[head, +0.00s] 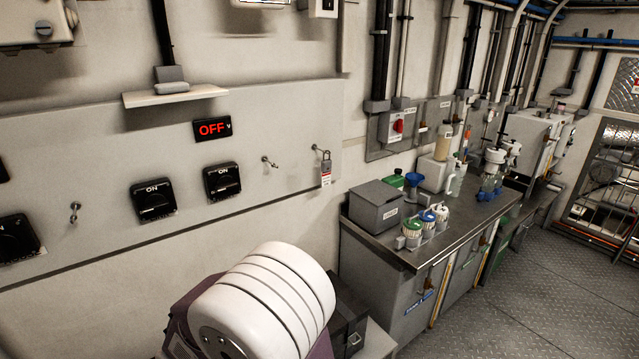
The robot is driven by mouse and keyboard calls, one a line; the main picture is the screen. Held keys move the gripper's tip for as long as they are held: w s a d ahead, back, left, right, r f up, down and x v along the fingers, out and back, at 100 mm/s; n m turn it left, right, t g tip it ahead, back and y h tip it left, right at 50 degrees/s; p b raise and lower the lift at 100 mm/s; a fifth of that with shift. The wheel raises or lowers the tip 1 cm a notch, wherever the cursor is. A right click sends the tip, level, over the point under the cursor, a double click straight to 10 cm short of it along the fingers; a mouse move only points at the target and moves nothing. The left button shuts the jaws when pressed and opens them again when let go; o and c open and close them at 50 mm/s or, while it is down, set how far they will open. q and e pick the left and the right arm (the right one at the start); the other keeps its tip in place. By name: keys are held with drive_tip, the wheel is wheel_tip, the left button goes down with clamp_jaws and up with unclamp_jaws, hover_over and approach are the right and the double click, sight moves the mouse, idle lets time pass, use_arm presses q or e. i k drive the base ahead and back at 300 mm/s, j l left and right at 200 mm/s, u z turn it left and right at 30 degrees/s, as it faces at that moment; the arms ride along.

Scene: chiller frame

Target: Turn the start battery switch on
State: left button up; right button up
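Several black square switches sit on the grey wall panel (92,215), and I cannot tell which is the start battery switch. One black switch (222,181) is below a small black display (212,129) that reads "OFF" in red. Another black switch (154,199) is to its left, and "ON" is printed at the top of both. A third black switch (17,238) is at the left edge, its label not readable. How the knobs are turned is too dark to tell.
To the right, a steel-topped bench (462,222) holds a grey box (376,206) and several bottles. Free patterned floor (500,300) lies beyond it.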

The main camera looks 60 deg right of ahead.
sight(225, 182)
drive_tip(key=z, duration=1.45)
